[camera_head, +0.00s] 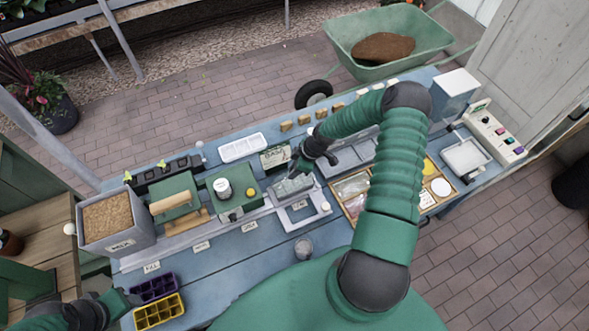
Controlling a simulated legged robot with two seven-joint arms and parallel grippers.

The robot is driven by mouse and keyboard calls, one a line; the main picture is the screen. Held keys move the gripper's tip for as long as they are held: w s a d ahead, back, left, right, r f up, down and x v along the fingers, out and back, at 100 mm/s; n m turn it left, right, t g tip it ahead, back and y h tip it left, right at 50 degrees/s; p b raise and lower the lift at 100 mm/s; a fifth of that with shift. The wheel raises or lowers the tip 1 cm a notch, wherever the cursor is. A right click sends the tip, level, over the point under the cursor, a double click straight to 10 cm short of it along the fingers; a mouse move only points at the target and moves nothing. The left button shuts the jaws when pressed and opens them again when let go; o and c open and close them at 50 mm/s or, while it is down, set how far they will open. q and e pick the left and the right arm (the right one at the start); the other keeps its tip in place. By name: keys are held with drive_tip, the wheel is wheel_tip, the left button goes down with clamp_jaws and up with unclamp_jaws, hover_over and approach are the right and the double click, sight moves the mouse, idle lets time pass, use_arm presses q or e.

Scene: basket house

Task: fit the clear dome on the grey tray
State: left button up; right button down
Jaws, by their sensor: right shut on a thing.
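My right gripper (301,164) reaches in from the right at the middle of the bench. It is shut on a pale, see-through grey piece that looks like the clear dome (288,188). The dome is just below the fingers, over the back part of a light grey station plate (318,207). The grey tray cannot be told apart clearly here; the dome and gripper may hide it. I cannot tell whether the dome touches what is under it. My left gripper (128,297) is at the lower left, beside a purple cell tray (154,286); its finger opening is unclear.
A yellow cell tray (159,311) lies in front of the purple one. A soil bin (116,226), green machines (232,192) and a white tray (242,147) stand on the blue bench. A clear cup (303,247) stands near the front edge. A wooden sorting box (350,190) is to the right.

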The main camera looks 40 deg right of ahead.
drive_tip(key=shift+f, duration=0.2)
drive_tip(key=shift+d+f+b, duration=0.35)
drive_tip(key=c, duration=1.5)
unclamp_jaws()
drive_tip(key=shift+a, duration=0.15)
drive_tip(key=shift+c, duration=0.2)
drive_tip(key=o, duration=0.4)
drive_tip(key=shift+a+r, duration=0.1)
drive_tip(key=shift+r, duration=0.05)
drive_tip(key=o, duration=0.5)
drive_tip(key=shift+d, duration=0.2)
